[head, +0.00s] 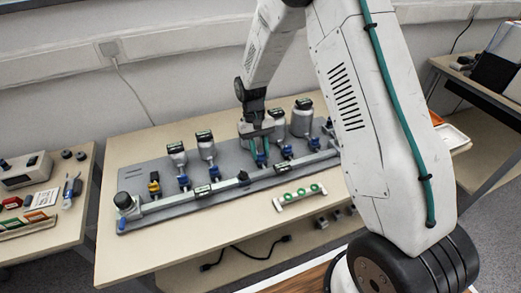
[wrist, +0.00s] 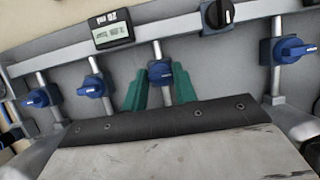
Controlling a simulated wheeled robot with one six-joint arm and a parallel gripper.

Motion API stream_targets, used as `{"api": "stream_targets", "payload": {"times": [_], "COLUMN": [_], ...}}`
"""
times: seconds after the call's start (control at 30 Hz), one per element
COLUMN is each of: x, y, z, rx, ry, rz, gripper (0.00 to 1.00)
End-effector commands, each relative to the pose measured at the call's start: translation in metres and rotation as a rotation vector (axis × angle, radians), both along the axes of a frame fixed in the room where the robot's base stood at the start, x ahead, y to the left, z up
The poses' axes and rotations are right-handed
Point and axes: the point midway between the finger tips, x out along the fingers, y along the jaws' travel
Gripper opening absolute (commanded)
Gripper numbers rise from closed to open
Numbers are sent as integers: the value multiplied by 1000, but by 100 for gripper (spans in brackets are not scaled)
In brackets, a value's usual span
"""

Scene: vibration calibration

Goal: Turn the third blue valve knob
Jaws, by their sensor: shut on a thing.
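A row of blue valve knobs runs along a grey panel (head: 150,180) on the table. My gripper (head: 260,157) is at the middle blue knob in the head view. In the wrist view, the green fingers of my gripper (wrist: 160,88) stand on either side of this blue knob (wrist: 160,72) and are shut on it. The fingers hide parts of its sides. Two other blue knobs, one nearer (wrist: 92,86) and one farther (wrist: 37,97), are to its left in the wrist view. Another blue knob (wrist: 290,50) is to its right.
A black knob (wrist: 217,14) and a digital display (wrist: 111,29) sit on the rail close to the fingers. A white rack with green rings (head: 300,196) lies in front of the panel. Side tables (head: 85,205) stand left and right. The table's front left is clear.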

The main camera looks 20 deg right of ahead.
Motion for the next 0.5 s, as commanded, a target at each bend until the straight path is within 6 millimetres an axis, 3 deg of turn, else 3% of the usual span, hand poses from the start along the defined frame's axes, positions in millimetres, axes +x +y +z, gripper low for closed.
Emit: {"api": "stream_targets", "payload": {"times": [0.43,0.47,0.5], "x": [1,1,1], "y": [0,0,0], "z": [1,1,0], "rx": [1,0,0], "ry": [-3,-3,-3], "rz": [9,9,9], "gripper": [5,36,47]}}
